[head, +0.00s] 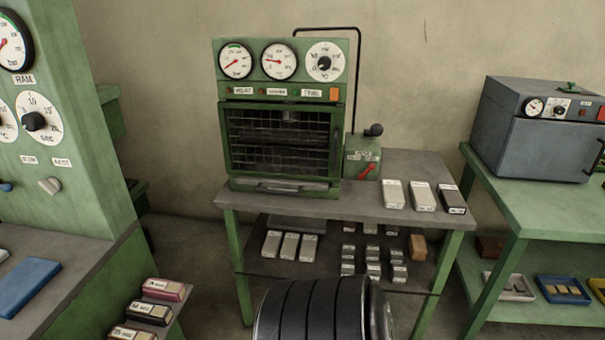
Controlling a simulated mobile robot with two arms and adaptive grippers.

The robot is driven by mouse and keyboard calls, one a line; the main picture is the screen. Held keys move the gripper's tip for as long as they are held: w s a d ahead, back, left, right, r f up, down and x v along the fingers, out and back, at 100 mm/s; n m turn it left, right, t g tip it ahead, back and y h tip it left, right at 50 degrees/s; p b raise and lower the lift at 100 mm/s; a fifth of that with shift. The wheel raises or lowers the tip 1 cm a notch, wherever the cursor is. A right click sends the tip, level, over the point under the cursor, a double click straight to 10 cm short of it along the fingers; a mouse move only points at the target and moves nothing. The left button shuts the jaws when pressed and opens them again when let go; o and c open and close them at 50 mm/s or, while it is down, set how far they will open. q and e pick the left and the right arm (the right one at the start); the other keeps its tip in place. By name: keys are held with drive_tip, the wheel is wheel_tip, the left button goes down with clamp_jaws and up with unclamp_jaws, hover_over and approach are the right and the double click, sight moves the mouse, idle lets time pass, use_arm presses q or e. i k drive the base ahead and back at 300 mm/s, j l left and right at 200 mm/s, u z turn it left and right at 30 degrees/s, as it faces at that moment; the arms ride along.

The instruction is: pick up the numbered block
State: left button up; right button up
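Several labelled blocks are in the head view, and I cannot tell which is the numbered block because the markings are too small to read. On the middle table top stand two pale blocks (393,194) and a dark block (452,199). Three long pale blocks (289,245) and several small pale blocks (372,252) lie on the shelf below. At the lower left, a reddish block (163,289), a dark block (148,312) and a brown block (133,333) sit in a row.
A green press cabinet (280,140) with dials stands on the middle table (300,208). A grey oven (540,140) stands on the right green table (555,210). A dark ridged rounded thing (312,312) fills the bottom centre. Trays (512,290) lie at lower right.

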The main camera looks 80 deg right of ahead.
sight(452, 202)
drive_tip(key=z, duration=3.4)
